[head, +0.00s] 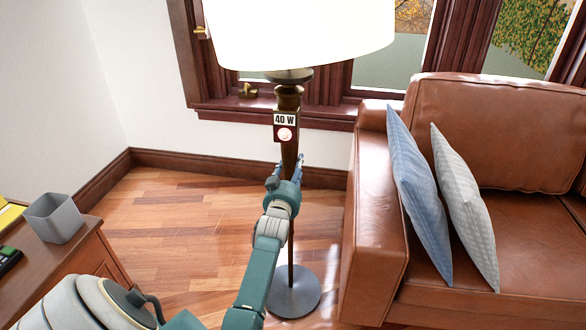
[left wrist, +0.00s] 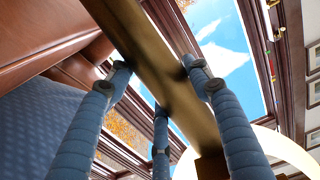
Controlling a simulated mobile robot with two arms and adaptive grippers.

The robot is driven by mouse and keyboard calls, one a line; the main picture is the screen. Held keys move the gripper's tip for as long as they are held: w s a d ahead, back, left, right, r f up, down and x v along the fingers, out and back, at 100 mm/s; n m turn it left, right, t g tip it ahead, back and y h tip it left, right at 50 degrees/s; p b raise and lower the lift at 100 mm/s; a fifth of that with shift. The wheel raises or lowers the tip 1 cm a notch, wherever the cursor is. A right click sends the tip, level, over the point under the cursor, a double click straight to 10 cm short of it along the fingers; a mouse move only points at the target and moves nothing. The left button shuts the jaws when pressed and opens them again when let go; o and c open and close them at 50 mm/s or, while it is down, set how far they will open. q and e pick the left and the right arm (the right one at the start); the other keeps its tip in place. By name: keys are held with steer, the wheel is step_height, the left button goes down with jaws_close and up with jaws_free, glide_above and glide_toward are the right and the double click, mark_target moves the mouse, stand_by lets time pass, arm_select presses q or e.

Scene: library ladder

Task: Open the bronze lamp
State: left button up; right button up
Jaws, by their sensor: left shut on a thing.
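The bronze lamp (head: 289,99) is a floor lamp with a large white shade (head: 300,30), a slim dark pole and a round grey base (head: 293,291) on the floor. A small dark box (head: 286,127) on the pole carries a "40 W" label and a round pinkish button. My left gripper (head: 287,166) is at the pole just below this box. In the left wrist view its blue fingers (left wrist: 157,75) close around the bronze pole (left wrist: 145,55) from both sides. I cannot tell whether the lamp is lit. My right gripper does not show.
A brown leather sofa (head: 375,215) with a blue cushion (head: 418,190) and a grey cushion (head: 465,205) stands close on the right. A wooden desk (head: 50,262) with a grey bin (head: 54,217) is at left. Windows are behind; wooden floor (head: 180,220) between desk and lamp is clear.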

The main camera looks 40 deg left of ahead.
arm_select(q)
steer(key=shift+f, duration=0.15)
steer(key=o, duration=1.7)
steer(key=shift+o, duration=0.2)
steer(key=shift+s+d, duration=0.1)
steer(key=shift+s, duration=0.05)
steer(key=v, duration=1.1)
steer(key=shift+s, duration=0.3)
steer(key=shift+d, duration=0.1)
